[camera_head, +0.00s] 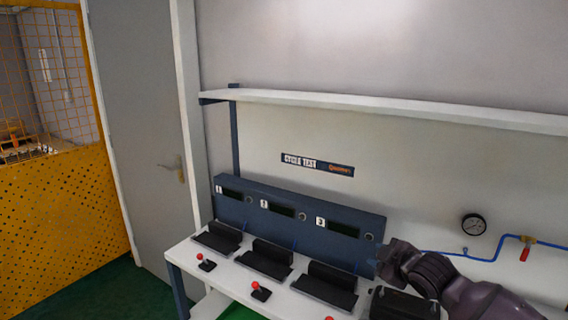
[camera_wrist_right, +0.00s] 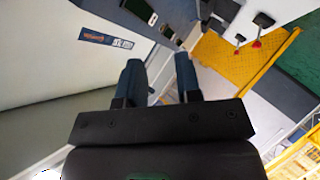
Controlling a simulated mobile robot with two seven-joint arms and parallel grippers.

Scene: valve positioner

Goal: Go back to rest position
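My right gripper (camera_head: 382,262) is at the lower right of the head view, beside the right end of the blue test panel (camera_head: 300,218). Its arm comes in from the lower right corner. In the right wrist view its two blue fingers (camera_wrist_right: 160,78) stand apart, with nothing held between them. I cannot tell from the head view whether it touches the panel. My left gripper is not in view.
A white bench (camera_head: 228,272) carries black cradles (camera_head: 265,258) and red-knobbed levers (camera_head: 261,292). A dark box (camera_head: 404,304) is below my right arm. A shelf (camera_head: 380,106), gauge (camera_head: 473,225) and blue pipe (camera_head: 497,246) are on the wall. A yellow fence (camera_head: 62,210) stands left.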

